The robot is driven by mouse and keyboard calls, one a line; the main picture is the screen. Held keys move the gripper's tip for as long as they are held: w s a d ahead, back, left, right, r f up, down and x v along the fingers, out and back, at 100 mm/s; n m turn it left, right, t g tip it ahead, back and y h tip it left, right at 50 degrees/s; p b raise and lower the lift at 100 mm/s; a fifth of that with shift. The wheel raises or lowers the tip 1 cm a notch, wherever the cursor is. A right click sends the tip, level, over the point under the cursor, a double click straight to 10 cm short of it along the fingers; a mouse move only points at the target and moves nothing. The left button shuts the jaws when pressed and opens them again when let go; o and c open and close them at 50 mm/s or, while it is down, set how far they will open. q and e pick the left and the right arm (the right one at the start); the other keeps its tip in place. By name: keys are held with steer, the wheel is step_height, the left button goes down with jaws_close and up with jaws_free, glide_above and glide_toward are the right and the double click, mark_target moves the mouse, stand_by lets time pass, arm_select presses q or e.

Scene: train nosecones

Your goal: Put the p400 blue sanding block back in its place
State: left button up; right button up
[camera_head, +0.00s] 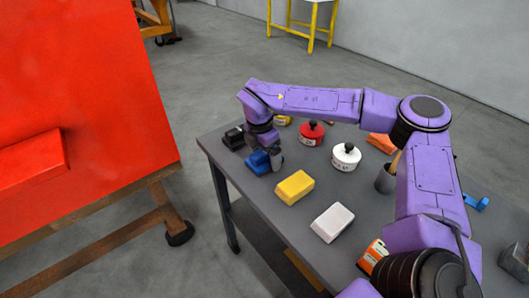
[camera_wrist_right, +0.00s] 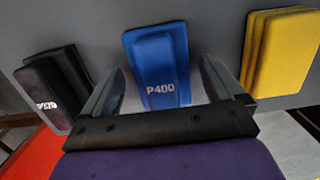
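The blue sanding block (camera_wrist_right: 160,60), marked P400, sits on the grey table near its left edge in the head view (camera_head: 257,163). My right gripper (camera_head: 270,155) is down at the block. In the right wrist view its two fingers (camera_wrist_right: 162,78) are spread, one on each side of the block's near end, with narrow gaps showing, so it looks open. The gripper hides part of the block in the head view. My left gripper is not in view.
A black block (camera_wrist_right: 55,88) marked P320 or similar lies left of the blue one, and a yellow block (camera_head: 295,187) lies right. A white block (camera_head: 332,222), red (camera_head: 311,133) and white (camera_head: 345,157) round tools and a cup (camera_head: 385,180) share the table. A large red panel (camera_head: 80,110) stands left.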

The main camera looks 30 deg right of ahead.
mark_target(261, 152)
step_height(261, 152, up, 12)
steer(key=a+b, duration=0.1)
steer(key=shift+a, duration=0.25)
